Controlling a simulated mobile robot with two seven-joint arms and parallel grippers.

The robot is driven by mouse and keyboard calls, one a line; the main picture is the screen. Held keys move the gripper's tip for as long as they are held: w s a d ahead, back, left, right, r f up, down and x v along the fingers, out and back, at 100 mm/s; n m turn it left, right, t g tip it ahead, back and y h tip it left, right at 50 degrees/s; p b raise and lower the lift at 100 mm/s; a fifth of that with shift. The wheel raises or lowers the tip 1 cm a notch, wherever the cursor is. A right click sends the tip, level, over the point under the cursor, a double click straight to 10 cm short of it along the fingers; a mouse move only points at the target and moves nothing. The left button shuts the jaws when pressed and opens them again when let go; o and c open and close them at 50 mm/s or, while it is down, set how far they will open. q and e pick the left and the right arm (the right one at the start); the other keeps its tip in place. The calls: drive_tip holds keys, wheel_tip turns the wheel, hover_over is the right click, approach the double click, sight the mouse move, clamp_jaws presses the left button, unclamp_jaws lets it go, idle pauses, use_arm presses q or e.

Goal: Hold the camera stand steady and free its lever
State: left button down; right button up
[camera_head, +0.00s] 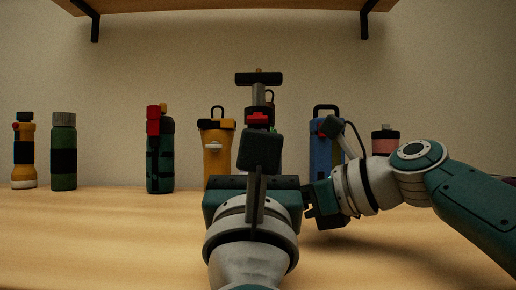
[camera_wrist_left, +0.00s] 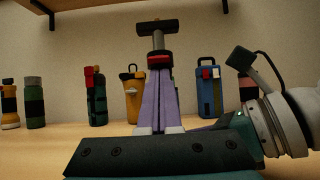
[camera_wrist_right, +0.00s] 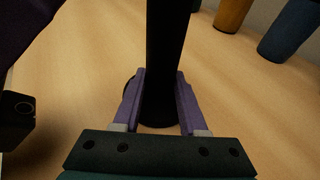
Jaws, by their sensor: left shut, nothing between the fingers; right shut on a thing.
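The camera stand (camera_head: 258,92) is upright on the table, with a black T-shaped top and grey neck; it also shows in the left wrist view (camera_wrist_left: 157,38). A red piece that looks like its lever (camera_head: 258,118) sits on a black collar below the neck, also in the left wrist view (camera_wrist_left: 160,54). My left gripper (camera_wrist_left: 160,74) is shut and empty, its purple fingertips at or just below the collar; contact cannot be told. My right gripper (camera_wrist_right: 161,78) is shut around the dark post (camera_wrist_right: 168,35). The head view hides the lower stand behind my left wrist.
Several bottles stand along the back: a green one (camera_head: 63,160), a teal one (camera_head: 160,170), an orange one (camera_head: 213,160) and a blue one (camera_head: 320,160). A wooden shelf (camera_head: 230,5) hangs above. The table front left (camera_head: 90,240) is clear.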

use_arm(q)
drive_tip(key=shift+s+r, duration=0.4)
drive_tip(key=shift+r, duration=0.15)
idle(0.5)
drive_tip(key=shift+s+r, duration=0.25)
drive_tip(key=shift+r, duration=0.3)
drive_tip(key=v, duration=1.2)
use_arm(e)
drive_tip(key=o, duration=1.1)
